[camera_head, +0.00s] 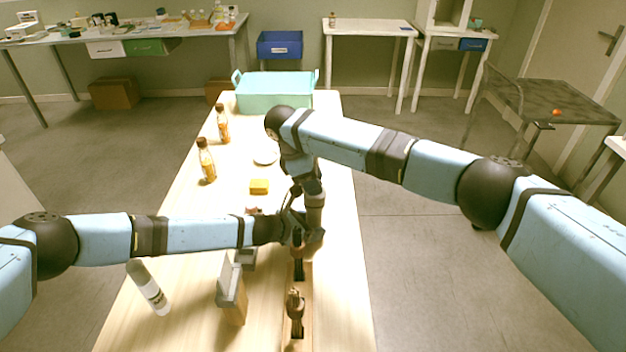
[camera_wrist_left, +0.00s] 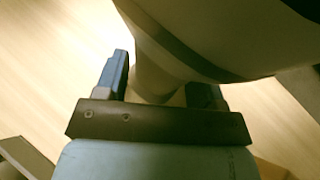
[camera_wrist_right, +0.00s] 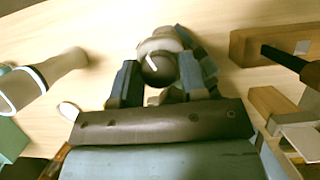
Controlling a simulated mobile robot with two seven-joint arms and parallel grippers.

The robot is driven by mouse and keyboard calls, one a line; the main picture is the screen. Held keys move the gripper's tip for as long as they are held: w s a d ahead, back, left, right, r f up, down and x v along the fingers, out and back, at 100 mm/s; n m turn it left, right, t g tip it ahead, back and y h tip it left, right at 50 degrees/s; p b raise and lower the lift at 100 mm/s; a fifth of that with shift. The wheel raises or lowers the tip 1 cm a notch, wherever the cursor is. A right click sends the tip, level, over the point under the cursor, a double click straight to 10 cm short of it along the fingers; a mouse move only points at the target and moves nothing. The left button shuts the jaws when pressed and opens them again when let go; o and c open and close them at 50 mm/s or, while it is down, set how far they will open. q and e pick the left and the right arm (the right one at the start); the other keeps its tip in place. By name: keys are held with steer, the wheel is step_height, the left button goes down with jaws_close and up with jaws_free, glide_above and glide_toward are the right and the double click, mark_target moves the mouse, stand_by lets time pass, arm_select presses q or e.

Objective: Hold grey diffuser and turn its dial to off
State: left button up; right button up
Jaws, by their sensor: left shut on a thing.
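The grey diffuser (camera_head: 315,213) stands on the wooden table under my right wrist, partly hidden by both grippers. In the right wrist view its rounded body (camera_wrist_right: 163,42) shows with a dark dial (camera_wrist_right: 157,70) bearing a white mark. My left gripper (camera_head: 296,222) is shut on the diffuser's body, which shows between its fingers in the left wrist view (camera_wrist_left: 152,88). My right gripper (camera_wrist_right: 158,84) points down at the dial with its fingers apart, one each side of it. I cannot tell whether they touch it.
Two amber bottles (camera_head: 206,160), a yellow block (camera_head: 259,187) and a teal crate (camera_head: 275,92) are farther back. The table's right strip is clear.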

arm_select(q)
steer(key=shift+s+a+f, duration=0.1)
steer(key=shift+f, duration=0.15)
arm_select(e)
steer(key=c, duration=0.4)
steer(key=shift+a+f+m+g, duration=0.1)
steer(key=shift+m+g, duration=0.2)
steer(key=shift+m, duration=0.5)
steer(key=shift+m+g, duration=0.6)
steer(key=shift+m, duration=0.9)
steer(key=o, duration=0.9)
steer(key=v, duration=1.2)
steer(key=shift+d+r, duration=0.25)
steer(key=shift+d, duration=0.05)
steer(key=shift+y, duration=0.3)
